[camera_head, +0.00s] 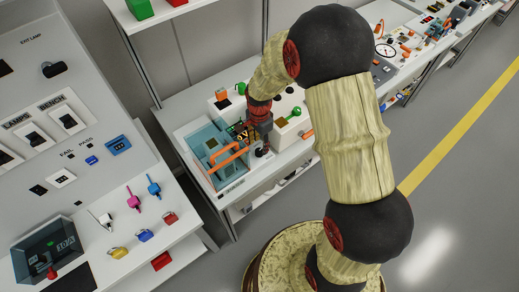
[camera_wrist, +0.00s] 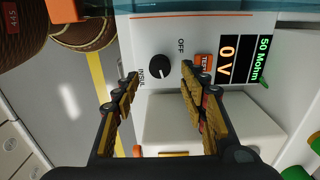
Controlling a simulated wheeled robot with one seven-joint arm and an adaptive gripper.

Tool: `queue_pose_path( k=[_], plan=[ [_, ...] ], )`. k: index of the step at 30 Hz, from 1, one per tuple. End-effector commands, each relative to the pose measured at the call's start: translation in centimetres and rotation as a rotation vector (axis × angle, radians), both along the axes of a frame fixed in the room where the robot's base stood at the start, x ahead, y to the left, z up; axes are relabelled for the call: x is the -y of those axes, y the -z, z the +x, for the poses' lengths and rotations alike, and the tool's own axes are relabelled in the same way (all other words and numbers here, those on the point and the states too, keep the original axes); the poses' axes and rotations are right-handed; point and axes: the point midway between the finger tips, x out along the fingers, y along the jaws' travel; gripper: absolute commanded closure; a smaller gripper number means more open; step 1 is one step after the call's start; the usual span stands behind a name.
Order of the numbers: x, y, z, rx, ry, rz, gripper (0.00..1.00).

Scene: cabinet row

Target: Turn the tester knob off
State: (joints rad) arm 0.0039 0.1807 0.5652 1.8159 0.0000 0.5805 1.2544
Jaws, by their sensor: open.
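The tester's light panel (camera_wrist: 215,28) fills the upper middle of the wrist view. Its round black knob (camera_wrist: 160,67) lies between the OFF label (camera_wrist: 181,46) and the INSUL label (camera_wrist: 142,80); I cannot tell clearly which its pointer faces. My gripper (camera_wrist: 160,84) is open, one finger on each side of the knob in this view. No contact with the knob is visible. In the head view my gripper (camera_head: 248,132) is over the bench by a teal case (camera_head: 205,150) with an orange handle; the knob cannot be made out there.
An orange TEST button (camera_wrist: 204,66) and a display (camera_wrist: 228,58) reading 0 V sit right of the knob. A pale box (camera_wrist: 185,125) lies below the panel. In the head view, a grey panel (camera_head: 60,110) with switches stands left; open floor (camera_head: 450,200) lies right.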

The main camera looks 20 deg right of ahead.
Motion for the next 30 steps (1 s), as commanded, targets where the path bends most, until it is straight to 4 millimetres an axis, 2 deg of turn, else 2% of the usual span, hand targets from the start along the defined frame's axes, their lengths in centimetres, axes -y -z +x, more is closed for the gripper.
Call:
queue_pose_path(
  k=[3,9,19,30],
  plan=[
    [0.0,2.0,0.0,-0.001,-0.001,0.000,0.57],
    [0.0,3.9,0.0,0.000,-0.001,0.000,0.57],
    [0.0,4.1,0.0,0.001,-0.002,0.000,0.57],
    [0.0,4.1,0.0,0.001,-0.002,0.000,0.77]
  ],
)
